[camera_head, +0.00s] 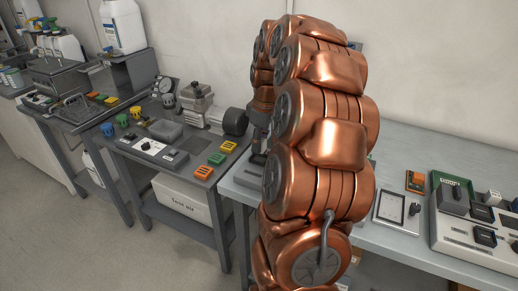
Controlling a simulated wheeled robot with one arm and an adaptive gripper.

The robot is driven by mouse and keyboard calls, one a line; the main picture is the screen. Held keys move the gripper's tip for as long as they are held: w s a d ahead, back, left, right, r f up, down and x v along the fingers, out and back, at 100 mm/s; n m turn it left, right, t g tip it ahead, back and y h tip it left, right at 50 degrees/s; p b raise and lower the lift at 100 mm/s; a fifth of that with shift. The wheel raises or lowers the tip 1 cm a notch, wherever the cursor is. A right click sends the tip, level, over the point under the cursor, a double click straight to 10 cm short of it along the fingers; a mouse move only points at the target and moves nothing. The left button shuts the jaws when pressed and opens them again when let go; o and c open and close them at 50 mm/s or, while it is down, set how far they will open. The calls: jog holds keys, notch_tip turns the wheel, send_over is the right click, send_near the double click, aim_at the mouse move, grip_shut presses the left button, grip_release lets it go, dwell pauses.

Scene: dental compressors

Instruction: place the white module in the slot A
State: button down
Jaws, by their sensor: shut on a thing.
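My copper arm fills the middle of the view and hides much of the bench behind it. A dark part of my gripper (258,143) shows at the arm's left edge, low over the bench. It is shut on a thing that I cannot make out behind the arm. A small white block (492,198) stands at the right among dark blocks; I cannot tell whether it is the white module. A light panel (455,243) carrying dark blocks is at the right edge. No slot lettering is readable, so I cannot pick out slot A.
A white-framed plate (388,216), an orange piece (416,181) and a green tray (436,180) lie on the right bench (402,145). A darker bench (186,180) at left holds coloured blocks and a gauge (164,86). The floor (95,245) at lower left is clear.

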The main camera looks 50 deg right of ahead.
aim_at(260, 161)
jog(key=shift+w+d, duration=0.25)
jog(key=shift+f, duration=0.15)
jog(key=shift+f+p, duration=0.5)
jog(key=shift+f, duration=1.15)
jog(key=shift+f, duration=0.3)
jog(key=shift+s+a+f+b, duration=0.15)
jog(key=shift+f+b, duration=0.3)
jog(key=shift+b, duration=0.05)
jog(key=c, duration=1.3)
grip_release()
jog(key=o, duration=0.4)
jog(key=shift+f, duration=0.2)
jog(key=shift+o, duration=0.2)
